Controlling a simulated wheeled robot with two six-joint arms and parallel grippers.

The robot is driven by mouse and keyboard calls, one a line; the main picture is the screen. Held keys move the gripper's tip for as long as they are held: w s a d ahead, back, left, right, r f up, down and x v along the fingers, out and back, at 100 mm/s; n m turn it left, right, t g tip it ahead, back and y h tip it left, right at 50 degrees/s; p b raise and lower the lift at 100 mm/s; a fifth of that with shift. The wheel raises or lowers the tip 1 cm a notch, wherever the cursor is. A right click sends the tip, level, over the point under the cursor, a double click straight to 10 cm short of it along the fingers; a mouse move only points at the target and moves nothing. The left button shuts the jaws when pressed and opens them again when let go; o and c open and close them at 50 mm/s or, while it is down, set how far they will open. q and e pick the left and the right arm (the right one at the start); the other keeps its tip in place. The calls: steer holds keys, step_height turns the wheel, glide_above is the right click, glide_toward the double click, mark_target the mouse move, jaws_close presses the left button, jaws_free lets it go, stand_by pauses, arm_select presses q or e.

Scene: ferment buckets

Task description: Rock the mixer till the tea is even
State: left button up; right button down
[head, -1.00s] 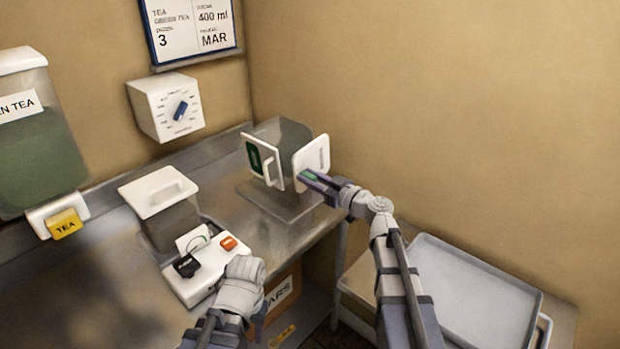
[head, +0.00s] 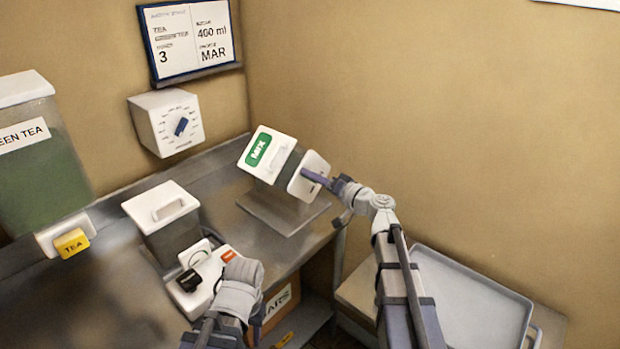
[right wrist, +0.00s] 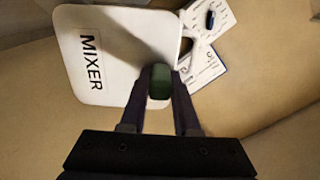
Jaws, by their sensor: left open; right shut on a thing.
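The mixer (head: 268,152) is a box with white end plates, tilted over a grey base on the bench. Its near-left white face shows a green MIX label. My right gripper (head: 313,176) is shut on a green grip at the mixer's right plate. In the right wrist view, the green grip (right wrist: 160,82) sits between the fingers beside the white plate (right wrist: 105,60) marked MIXER. The tea inside the mixer cannot be made out. My left gripper (head: 238,285) is open by the bench's front; its fingers are mostly hidden.
A lidded container (head: 170,220) and a white device (head: 208,275) with black and orange parts stand left of the mixer. A green tea tank (head: 45,150) with a yellow TEA tap is at far left. A wall dial (head: 168,122) hangs behind. A grey tray (head: 475,305) lies at right.

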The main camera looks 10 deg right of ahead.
mark_target(312, 162)
steer(key=m, duration=0.1)
steer(key=w+d+m, duration=0.1)
steer(key=m, duration=0.1)
steer(key=r+m, duration=0.1)
steer(key=shift+w+d+p, duration=0.15)
steer(key=shift+d+p, duration=0.15)
steer(key=shift+p, duration=0.1)
steer(key=shift+w+d+r+m, duration=0.1)
steer(key=shift+w+d+m, duration=0.2)
steer(key=shift+m, duration=0.7)
steer(key=shift+w+d+m, duration=0.15)
steer(key=shift+d+m, duration=0.2)
steer(key=shift+m, duration=0.65)
steer(key=c, duration=0.6)
jaws_free()
steer(key=shift+w, duration=0.1)
steer(key=shift+c, duration=0.2)
steer(key=v, duration=0.8)
